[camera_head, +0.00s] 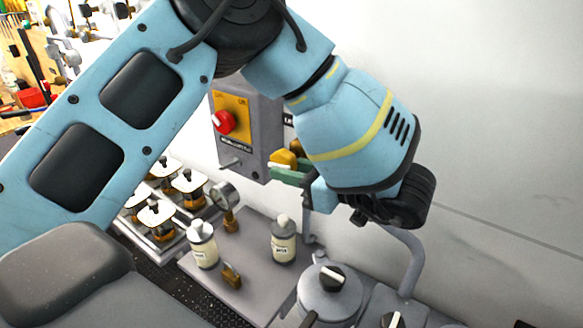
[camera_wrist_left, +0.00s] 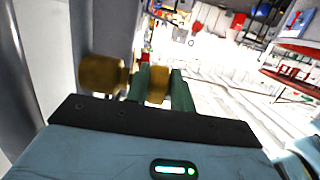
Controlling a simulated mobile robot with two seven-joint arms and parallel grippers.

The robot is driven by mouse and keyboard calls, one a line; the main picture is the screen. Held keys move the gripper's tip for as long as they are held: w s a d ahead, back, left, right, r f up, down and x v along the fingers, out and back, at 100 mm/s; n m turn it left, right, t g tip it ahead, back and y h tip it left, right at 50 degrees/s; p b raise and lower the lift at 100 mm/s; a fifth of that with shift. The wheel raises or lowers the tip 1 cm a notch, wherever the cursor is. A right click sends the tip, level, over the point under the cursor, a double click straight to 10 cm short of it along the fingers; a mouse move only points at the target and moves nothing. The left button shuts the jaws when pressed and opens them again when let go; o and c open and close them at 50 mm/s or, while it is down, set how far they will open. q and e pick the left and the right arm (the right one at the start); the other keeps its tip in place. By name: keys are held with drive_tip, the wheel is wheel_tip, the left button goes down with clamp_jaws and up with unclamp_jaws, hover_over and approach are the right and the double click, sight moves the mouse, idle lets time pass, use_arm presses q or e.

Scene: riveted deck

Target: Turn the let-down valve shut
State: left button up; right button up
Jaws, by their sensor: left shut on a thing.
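The let-down valve appears to be the yellow-brass handle (camera_head: 283,158) at the lower right side of the grey box; it also shows in the left wrist view as a brass piece (camera_wrist_left: 157,86) between green fingers. My left gripper (camera_head: 286,170) reaches it from the right, with its green fingers shut on the handle. The fingers and wrist hide part of the valve. A second, rounder brass part (camera_wrist_left: 100,75) sits left of the fingers in the wrist view. My right gripper is not in view.
The grey box (camera_head: 262,130) carries a red knob (camera_head: 224,122) on a yellow plate. Below stand two labelled bottles (camera_head: 202,249), a gauge (camera_head: 224,196), a brass padlock (camera_head: 231,275) and a grey lidded pot (camera_head: 330,295). A bent grey pipe (camera_head: 412,265) rises below my wrist.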

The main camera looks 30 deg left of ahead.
use_arm(q)
drive_tip(key=shift+f+y, duration=0.15)
drive_tip(key=shift+y, duration=0.25)
drive_tip(key=o, duration=1)
